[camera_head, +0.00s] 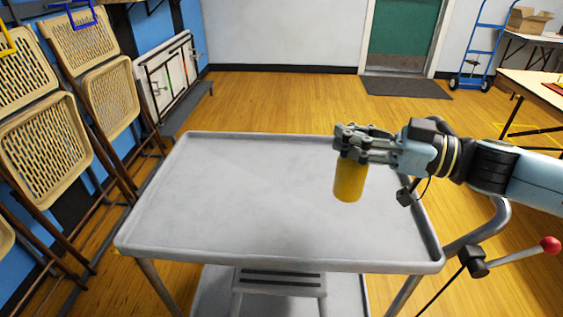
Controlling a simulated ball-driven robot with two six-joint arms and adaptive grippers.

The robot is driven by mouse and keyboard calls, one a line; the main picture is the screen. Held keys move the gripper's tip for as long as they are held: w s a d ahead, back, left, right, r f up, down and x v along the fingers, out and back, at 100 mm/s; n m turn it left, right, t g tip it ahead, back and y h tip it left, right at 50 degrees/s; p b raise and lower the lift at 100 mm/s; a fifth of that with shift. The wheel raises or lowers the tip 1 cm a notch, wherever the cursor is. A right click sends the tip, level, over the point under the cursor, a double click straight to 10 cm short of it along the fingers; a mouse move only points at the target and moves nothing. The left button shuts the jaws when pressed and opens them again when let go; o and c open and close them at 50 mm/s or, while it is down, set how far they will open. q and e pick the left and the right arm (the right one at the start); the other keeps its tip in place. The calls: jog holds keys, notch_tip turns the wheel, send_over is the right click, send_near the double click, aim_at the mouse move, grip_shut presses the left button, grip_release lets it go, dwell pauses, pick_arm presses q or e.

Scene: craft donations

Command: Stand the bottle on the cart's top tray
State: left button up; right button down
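The yellow bottle (350,180) is in my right gripper (350,142), over the right part of the cart's top tray (240,200). The gripper comes in from the right and its fingers close around the bottle's upper end, which they hide. The bottle is upright or nearly so. I cannot tell whether its base touches the tray or hangs just above it. The tray is grey with a raised rim and otherwise empty. My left gripper is not in view.
Tan folding chairs (45,140) lean along the left wall. A blue hand truck (480,50) and a table (540,90) stand at the back right. A lower shelf (215,290) shows under the tray. The tray's left and middle are clear.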

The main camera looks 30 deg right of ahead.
pick_arm(q)
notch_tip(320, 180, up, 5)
jog(key=p, duration=0.3)
pick_arm(e)
jog(key=s+d+m+t+h, duration=0.1)
jog(key=s+d+m+h, duration=0.1)
jog(key=d, duration=0.2)
pick_arm(q)
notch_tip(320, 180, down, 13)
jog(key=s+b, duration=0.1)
jog(key=b, duration=1.1)
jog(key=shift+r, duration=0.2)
pick_arm(e)
jog(key=w+a+f, duration=0.4)
jog(key=w+f, duration=0.6)
jog(key=f, duration=0.1)
jog(key=shift+w+a+t, duration=0.25)
jog(key=shift+w+t, duration=0.05)
jog(key=shift+t, duration=0.1)
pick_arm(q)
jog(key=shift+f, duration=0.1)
pick_arm(e)
jog(key=shift+f, duration=0.1)
jog(key=shift+f+b, duration=0.1)
jog(key=shift+b, duration=0.25)
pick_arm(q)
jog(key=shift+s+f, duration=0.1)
pick_arm(e)
jog(key=c, duration=1.3)
grip_release()
